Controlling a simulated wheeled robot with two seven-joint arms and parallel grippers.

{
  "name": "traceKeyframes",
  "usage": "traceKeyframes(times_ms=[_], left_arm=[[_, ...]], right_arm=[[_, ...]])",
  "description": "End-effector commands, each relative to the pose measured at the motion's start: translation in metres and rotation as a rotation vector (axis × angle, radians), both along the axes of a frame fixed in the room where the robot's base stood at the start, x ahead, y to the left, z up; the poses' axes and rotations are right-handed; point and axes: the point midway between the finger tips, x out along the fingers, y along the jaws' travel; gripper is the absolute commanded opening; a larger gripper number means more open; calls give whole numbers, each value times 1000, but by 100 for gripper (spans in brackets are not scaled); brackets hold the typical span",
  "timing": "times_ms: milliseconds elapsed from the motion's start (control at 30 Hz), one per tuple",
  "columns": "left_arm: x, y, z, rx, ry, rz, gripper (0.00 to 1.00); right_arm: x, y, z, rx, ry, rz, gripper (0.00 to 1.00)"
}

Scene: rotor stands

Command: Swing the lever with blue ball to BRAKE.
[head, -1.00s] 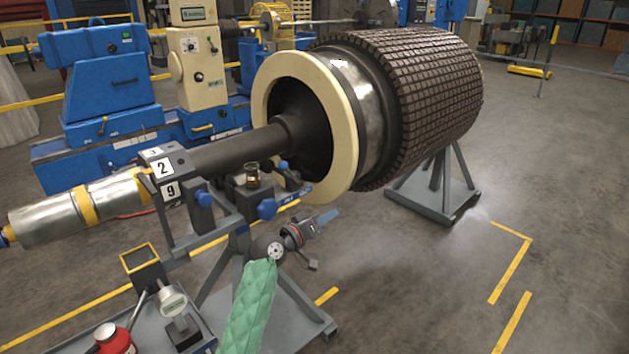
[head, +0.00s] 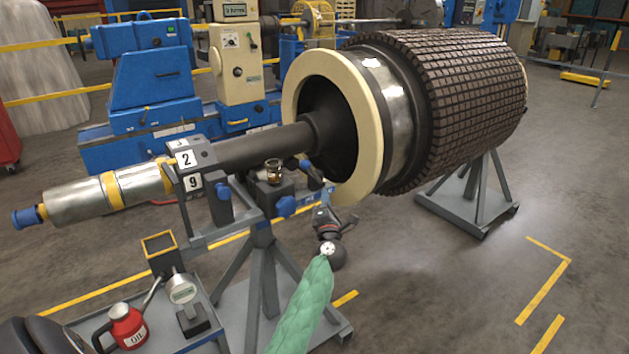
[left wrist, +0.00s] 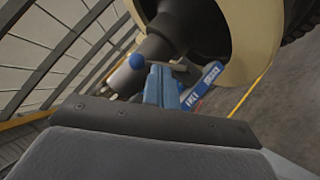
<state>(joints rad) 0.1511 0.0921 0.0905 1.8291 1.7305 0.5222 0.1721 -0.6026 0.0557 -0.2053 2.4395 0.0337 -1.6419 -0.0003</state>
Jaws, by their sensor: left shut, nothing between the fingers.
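The lever with the blue ball (head: 306,165) stands at the near rotor stand, beside the cream ring of the rotor. Its ball also shows in the left wrist view (left wrist: 137,62). A blue plate with white lettering (left wrist: 203,85) lies to the right of the ball; its words are too small to read surely. My left gripper (head: 324,212), on the green-sleeved arm, is below and slightly right of the ball in the head view. It is shut and empty, apart from the ball. Its fingertips are hard to make out.
The large rotor (head: 440,110) rests on stands just behind and right of the lever. Blue clamp knobs (head: 286,206) and a small glass cup (head: 273,172) are close by. A red oil can (head: 127,325) and a dial gauge (head: 183,292) stand on a tray. Floor at right is free.

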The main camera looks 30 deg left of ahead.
Motion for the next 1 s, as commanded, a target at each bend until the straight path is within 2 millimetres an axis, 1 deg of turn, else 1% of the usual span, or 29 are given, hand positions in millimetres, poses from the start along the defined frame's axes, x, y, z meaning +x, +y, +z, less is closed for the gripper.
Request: traceKeyframes(times_ms=[33,100,200,367,633,833,1000], left_arm=[[-4,7,-3,-36,-2,35,0],[-9,15,-8,-76,-3,79,0],[-15,24,-11,-106,-6,128,0],[-20,29,-13,-130,-12,161,0],[-20,28,-13,-132,-16,157,0],[-14,34,-9,-129,-17,156,0],[1,50,-2,-129,-17,156,0]], right_arm=[[0,0,0,0,-1,1,36],[0,0,0,0,-1,1,36],[-2,0,-1,1,0,0,36],[-3,2,-1,5,1,-3,36],[-2,4,0,12,0,-7,36],[-1,3,3,6,2,-6,36],[-3,-6,11,-13,16,-11,36]])
